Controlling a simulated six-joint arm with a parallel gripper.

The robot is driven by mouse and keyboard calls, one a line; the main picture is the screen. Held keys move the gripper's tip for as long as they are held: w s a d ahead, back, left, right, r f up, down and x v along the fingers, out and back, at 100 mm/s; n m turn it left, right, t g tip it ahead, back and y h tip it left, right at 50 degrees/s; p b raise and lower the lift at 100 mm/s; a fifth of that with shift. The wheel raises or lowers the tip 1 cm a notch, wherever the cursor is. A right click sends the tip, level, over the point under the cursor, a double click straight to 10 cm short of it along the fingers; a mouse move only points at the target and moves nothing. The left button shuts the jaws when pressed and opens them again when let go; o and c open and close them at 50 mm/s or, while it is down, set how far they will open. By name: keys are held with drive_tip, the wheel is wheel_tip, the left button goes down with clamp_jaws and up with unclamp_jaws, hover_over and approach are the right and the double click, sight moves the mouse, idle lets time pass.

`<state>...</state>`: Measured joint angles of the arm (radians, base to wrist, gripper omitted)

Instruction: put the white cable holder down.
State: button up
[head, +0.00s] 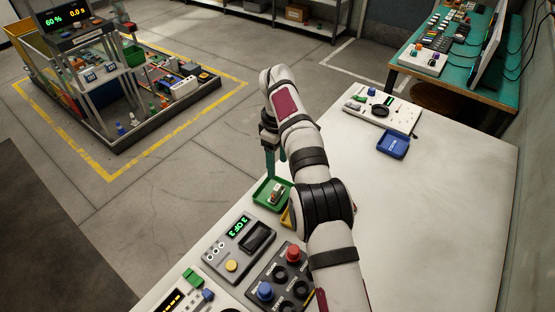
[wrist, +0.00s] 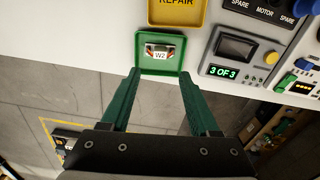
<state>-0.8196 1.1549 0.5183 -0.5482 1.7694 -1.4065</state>
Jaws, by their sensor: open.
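A small white cable holder (wrist: 160,47) with a "W2" label and reddish-orange parts lies in a green tray (wrist: 141,66) in the wrist view. In the head view the holder (head: 277,194) shows small inside the same green tray (head: 262,203). My gripper (wrist: 160,74) is open, its two green fingers wide apart, with nothing between them. The fingertips point at the tray and appear near its edge, apart from the holder. In the head view my gripper (head: 270,176) hangs above the tray, partly hidden behind my arm.
A yellow "REPAIR" tray (wrist: 177,17) sits beside the green one. A grey display box (head: 239,246) reading "3 OF 3" and a button panel (head: 278,276) stand nearby. A blue tray (head: 393,146) lies farther back. The right of the white table (head: 440,220) is clear.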

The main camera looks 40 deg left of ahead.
drive_tip(key=w+d+r+m, duration=0.2)
drive_tip(key=d+r+m, duration=0.3)
drive_tip(key=d+r, duration=0.5)
drive_tip(key=s+d+r+m, duration=0.3)
drive_tip(key=s+d+m, duration=0.1)
drive_tip(key=d, duration=0.4)
drive_tip(key=s+d+r+m, duration=0.2)
drive_tip(key=s+d+m, duration=0.15)
drive_tip(key=d, duration=0.55)
drive_tip(key=s+d+f+m, duration=0.2)
drive_tip(key=s+d+m, duration=0.1)
drive_tip(key=s, duration=0.3)
drive_tip(key=s+d+f+m+y, duration=0.1)
drive_tip(key=s+d+f+m, duration=0.1)
drive_tip(key=s+d+m, duration=0.2)
drive_tip(key=s+d+f+m, duration=0.2)
drive_tip(key=s+d+m, duration=0.2)
drive_tip(key=s, duration=0.6)
drive_tip(key=shift+s+m+y, duration=0.25)
drive_tip(key=shift+m+y, duration=0.15)
drive_tip(key=shift+m, duration=0.25)
